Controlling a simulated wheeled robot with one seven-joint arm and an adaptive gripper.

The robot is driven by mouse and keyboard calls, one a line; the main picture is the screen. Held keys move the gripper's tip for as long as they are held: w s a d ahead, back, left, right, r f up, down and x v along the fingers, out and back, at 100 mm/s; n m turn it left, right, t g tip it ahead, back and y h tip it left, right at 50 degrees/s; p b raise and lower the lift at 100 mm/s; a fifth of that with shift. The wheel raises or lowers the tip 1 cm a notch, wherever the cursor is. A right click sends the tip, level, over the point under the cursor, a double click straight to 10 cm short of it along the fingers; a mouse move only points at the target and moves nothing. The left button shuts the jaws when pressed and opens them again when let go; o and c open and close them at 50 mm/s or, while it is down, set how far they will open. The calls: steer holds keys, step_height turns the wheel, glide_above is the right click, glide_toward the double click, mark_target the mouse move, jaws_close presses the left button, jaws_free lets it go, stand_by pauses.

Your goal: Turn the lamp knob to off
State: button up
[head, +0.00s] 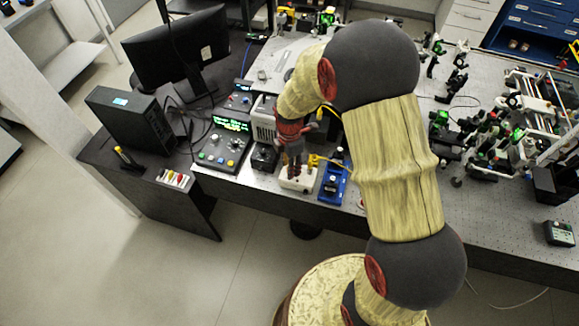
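My gripper (291,163) points down over the front edge of the optical bench, just above a small white box (299,180) with a yellow connector. Its fingers are small and dark here, so I cannot tell whether they are open or shut, or whether they touch the box. I cannot make out a lamp knob for certain; one may be hidden under the gripper. A grey control unit (224,143) with a lit green display and several coloured knobs stands to the left of the gripper. A white vented housing (263,118) stands behind and left of the gripper.
A blue-based device (333,183) stands close to the right of the white box. A small black box (264,157) sits to its left. A monitor (177,48) and a black case (132,118) stand on the side desk. Crowded optics (500,130) fill the bench's right side.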

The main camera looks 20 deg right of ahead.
step_height(320, 180, up, 11)
stand_by(0.4)
stand_by(0.4)
steer(key=s+r+m+t+b, duration=0.2)
steer(key=s+r+m+b, duration=0.3)
steer(key=s+m, duration=0.5)
steer(key=s+r+m+t+b, duration=0.3)
steer(key=s+r+m+b, duration=0.2)
steer(key=s+m, duration=0.5)
steer(key=shift+s+t, duration=0.3)
steer(key=shift+s, duration=0.8)
